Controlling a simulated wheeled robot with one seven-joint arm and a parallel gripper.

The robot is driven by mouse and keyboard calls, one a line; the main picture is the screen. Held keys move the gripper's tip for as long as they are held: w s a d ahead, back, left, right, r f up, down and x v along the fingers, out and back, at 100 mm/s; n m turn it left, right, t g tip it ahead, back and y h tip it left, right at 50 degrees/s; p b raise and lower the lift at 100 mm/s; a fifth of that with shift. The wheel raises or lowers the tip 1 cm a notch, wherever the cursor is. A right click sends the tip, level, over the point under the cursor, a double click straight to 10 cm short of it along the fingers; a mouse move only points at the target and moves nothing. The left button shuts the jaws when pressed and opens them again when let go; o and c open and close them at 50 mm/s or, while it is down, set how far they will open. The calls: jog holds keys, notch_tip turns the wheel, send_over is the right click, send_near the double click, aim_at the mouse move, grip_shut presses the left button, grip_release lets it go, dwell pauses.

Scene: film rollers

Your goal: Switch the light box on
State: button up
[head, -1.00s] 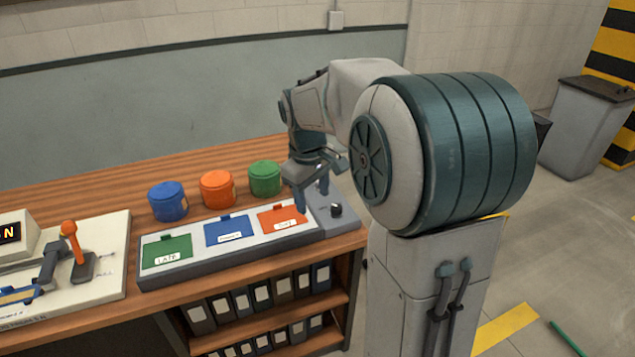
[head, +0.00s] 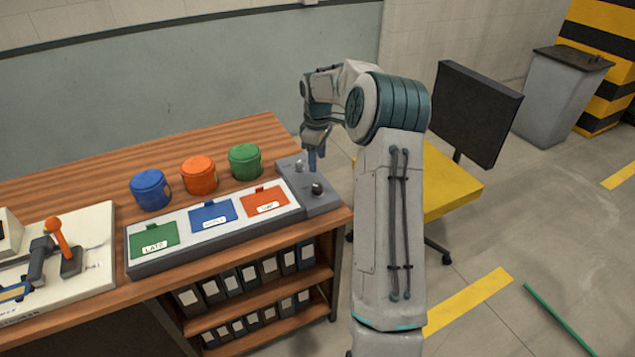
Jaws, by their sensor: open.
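The light box (head: 178,251) is a long, low grey unit with a pale top along the table's front edge. Green, blue and orange labelled cards lie on its top. A grey control section (head: 327,203) sits at its right end, with a dark round knob (head: 317,188) and a smaller fitting behind it. My gripper (head: 316,163) points down, open, above the rear right of the control section and behind the knob in the picture. The fingers look apart from the knob. I cannot tell from the panel whether the light is on.
Blue (head: 151,189), orange (head: 198,175) and green (head: 244,161) canisters stand behind the light box. A white board (head: 85,285) with a film device is at the left. A yellow chair (head: 450,190) stands right of my arm. Binders fill the shelves below.

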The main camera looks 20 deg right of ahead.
aim_at(317, 186)
notch_tip(317, 186, down, 10)
jog(key=shift+r+p, duration=0.1)
jog(key=shift+p, duration=0.2)
jog(key=shift+c, duration=0.3)
jog(key=c, duration=0.9)
